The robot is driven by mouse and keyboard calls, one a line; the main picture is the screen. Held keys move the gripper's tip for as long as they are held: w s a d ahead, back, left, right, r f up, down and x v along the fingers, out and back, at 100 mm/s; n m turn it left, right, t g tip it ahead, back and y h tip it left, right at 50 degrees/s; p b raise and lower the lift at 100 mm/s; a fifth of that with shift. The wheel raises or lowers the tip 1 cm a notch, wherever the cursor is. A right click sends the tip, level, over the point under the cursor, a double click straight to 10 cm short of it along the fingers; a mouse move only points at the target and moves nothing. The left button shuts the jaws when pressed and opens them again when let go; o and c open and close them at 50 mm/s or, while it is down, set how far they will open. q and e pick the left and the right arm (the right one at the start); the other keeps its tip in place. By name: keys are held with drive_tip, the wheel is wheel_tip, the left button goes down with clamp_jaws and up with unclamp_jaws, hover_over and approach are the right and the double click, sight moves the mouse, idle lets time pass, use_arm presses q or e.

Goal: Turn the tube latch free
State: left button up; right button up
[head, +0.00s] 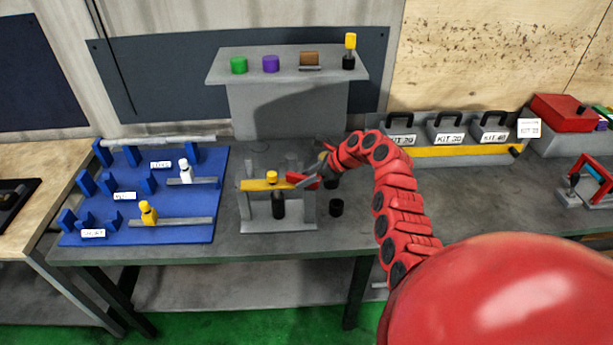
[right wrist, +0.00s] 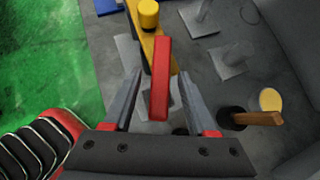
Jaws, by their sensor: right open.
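A small grey stand (head: 277,228) on the bench carries a yellow bar (head: 262,185) with a yellow knob (head: 272,175) on it. A red latch handle (head: 302,181) is at the bar's right end. My right gripper (head: 312,176) is at this handle. In the right wrist view, the red handle (right wrist: 161,80) lies between the open fingers of my right gripper (right wrist: 159,78), with gaps visible on both sides. The yellow bar (right wrist: 152,42) and knob (right wrist: 148,13) are just beyond. My left gripper is not in view.
A blue rack (head: 180,205) with tubes and labelled holders stands left of the stand. A grey raised shelf (head: 290,75) with coloured pieces is behind. A black cup (head: 336,208) stands right of the stand. Labelled kit boxes (head: 450,135) line the back right.

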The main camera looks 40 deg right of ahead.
clamp_jaws()
idle(0.3)
idle(1.2)
